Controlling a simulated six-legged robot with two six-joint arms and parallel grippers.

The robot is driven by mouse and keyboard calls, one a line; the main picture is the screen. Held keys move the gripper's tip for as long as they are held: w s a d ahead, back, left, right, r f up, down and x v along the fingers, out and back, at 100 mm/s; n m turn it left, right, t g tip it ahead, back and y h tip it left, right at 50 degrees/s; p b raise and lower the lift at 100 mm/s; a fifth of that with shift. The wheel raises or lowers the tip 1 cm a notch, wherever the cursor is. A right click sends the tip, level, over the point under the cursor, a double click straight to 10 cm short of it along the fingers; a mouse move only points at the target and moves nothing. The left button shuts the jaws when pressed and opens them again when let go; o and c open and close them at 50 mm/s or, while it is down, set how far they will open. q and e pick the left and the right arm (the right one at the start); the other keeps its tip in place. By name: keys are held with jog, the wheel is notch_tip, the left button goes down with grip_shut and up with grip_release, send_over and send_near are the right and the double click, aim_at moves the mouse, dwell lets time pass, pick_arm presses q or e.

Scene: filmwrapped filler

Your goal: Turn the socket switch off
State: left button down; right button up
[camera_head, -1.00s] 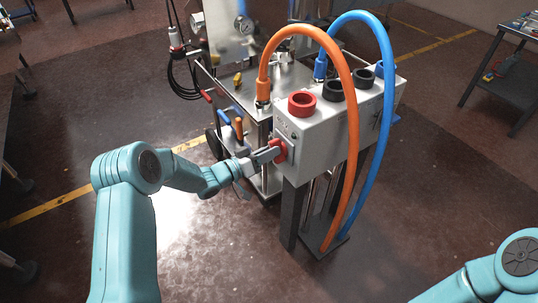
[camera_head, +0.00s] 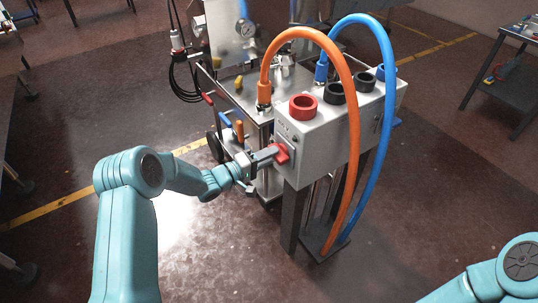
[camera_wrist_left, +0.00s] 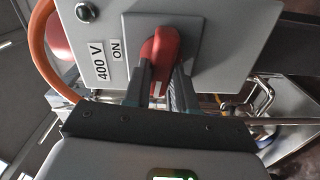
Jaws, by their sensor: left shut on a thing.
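The grey socket box (camera_head: 320,140) stands on dark legs, with a red switch knob (camera_head: 282,154) on its left end face. In the left wrist view the red knob (camera_wrist_left: 161,58) sits on a dark grey square plate, with a small white mark at its lower end. A label reading "400 V" and "ON" (camera_wrist_left: 108,58) is left of the knob. My left gripper (camera_head: 270,156) is closed around the knob; its two fingers (camera_wrist_left: 158,88) lie on either side of it. Of my right arm only a link shows at the lower right; its gripper is out of view.
An orange hose (camera_head: 352,130) and a blue hose (camera_head: 385,110) arch over the box. A red socket ring (camera_head: 303,107) and dark rings are on top. A metal machine frame (camera_head: 240,90) stands behind. The floor in front is clear.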

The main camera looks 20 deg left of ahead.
pick_arm(q)
jog(key=shift+f+n, duration=0.1)
jog(key=shift+n, duration=0.6)
jog(key=c, duration=0.9)
grip_release()
jog(key=v, duration=1.6)
jog(key=shift+s+a, duration=0.1)
jog(key=shift+s, duration=0.1)
